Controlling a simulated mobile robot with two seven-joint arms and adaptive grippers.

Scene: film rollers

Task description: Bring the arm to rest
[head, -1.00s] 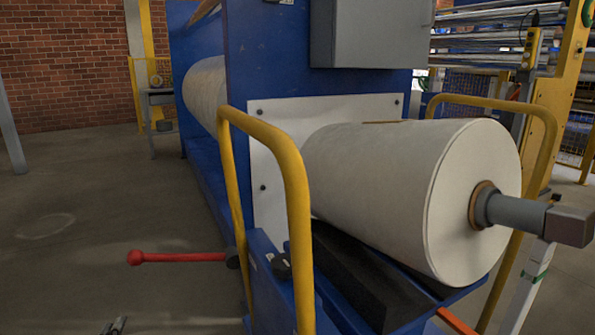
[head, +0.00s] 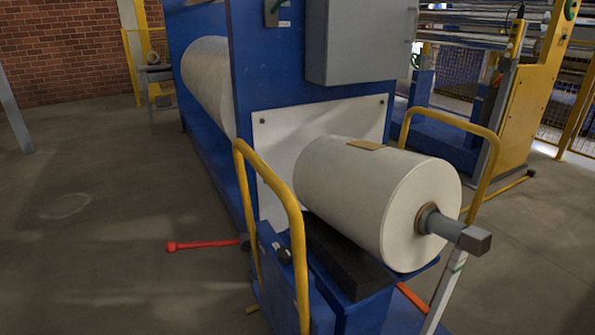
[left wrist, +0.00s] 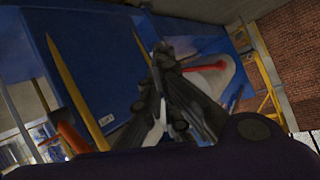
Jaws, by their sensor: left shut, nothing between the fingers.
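My left gripper (left wrist: 160,62) shows in the left wrist view, dark and shut, with nothing between its fingers. Neither gripper is in the head view. A red lever with a ball end (head: 205,245) sticks out from the blue machine, and a red bar (left wrist: 205,67) shows past my gripper in the wrist view. The gripper looks empty and apart from it, though the distance is hard to tell. A large white roll (head: 350,200) on a grey shaft (head: 450,228) lies on the front of the machine.
The blue machine (head: 262,75) stands in the middle, with yellow guard rails (head: 296,225) and (head: 487,180) beside the roll. A grey box (head: 362,42) is fixed on it. A yellow frame (head: 530,85) stands at the right. Open floor (head: 110,240) lies at the left.

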